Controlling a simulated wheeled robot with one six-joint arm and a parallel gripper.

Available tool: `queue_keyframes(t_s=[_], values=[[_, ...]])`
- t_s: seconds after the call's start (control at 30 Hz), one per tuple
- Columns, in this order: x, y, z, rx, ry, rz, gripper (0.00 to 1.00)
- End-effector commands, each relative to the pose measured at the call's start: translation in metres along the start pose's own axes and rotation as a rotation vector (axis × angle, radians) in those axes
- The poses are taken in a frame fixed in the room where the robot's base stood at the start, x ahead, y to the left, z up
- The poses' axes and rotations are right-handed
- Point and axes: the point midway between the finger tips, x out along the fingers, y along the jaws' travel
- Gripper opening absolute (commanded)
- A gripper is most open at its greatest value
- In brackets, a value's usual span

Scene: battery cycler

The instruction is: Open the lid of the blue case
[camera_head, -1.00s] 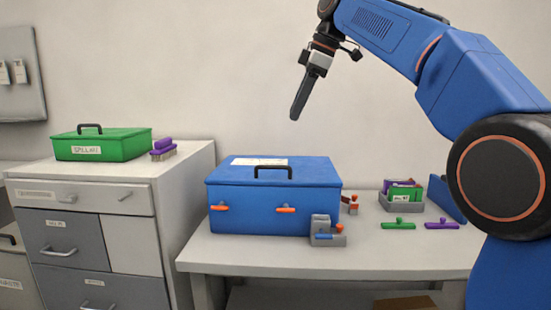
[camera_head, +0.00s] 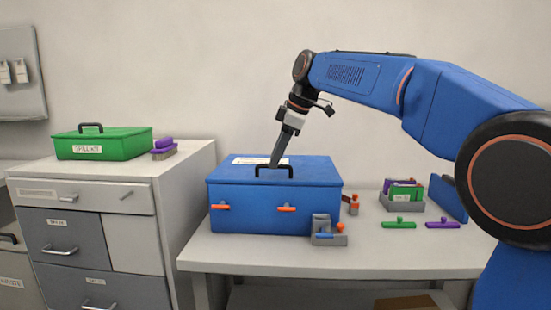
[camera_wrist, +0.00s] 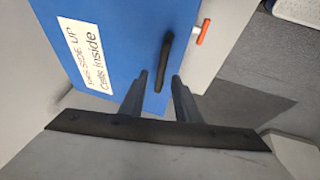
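The blue case (camera_head: 230,182) stands on the table with its lid down. A black handle (camera_head: 288,168) is on top of the lid, and two orange latches show on the front. My gripper (camera_head: 273,164) points down at the handle from above. In the wrist view my gripper (camera_wrist: 160,76) is open, its two dark fingers apart. The handle (camera_wrist: 165,55) appears in the gap between the fingertips, and I cannot tell whether they touch it. The blue lid (camera_wrist: 120,55) carries a white label (camera_wrist: 88,62) there.
A grey holder (camera_head: 328,239) stands at the case's front right corner. A grey bin (camera_head: 405,205) and green and purple clips (camera_head: 399,224) lie farther right. A green case (camera_head: 75,149) and a purple brush (camera_head: 163,147) sit on the left cabinet.

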Motion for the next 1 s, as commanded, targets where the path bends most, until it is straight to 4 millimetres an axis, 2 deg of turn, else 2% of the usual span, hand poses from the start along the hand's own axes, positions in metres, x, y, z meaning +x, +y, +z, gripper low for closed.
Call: queue_keyframes(t_s=[0.13, 0.4, 0.47, 0.53, 0.83, 1.0], values=[[0.007, 0.0, 0.0, 0.0, 0.001, 0.001, 0.3], [0.008, 0.0, 0.0, 0.0, 0.001, 0.001, 0.3], [0.008, 0.0, 0.0, 0.0, 0.001, 0.001, 0.18], [0.008, 0.0, 0.0, 0.0, 0.001, 0.001, 0.01], [0.005, 0.001, -0.001, 0.0, 0.001, 0.001, 0.0], [-0.007, 0.004, -0.006, 0.0, 0.001, 0.004, 0.0]])
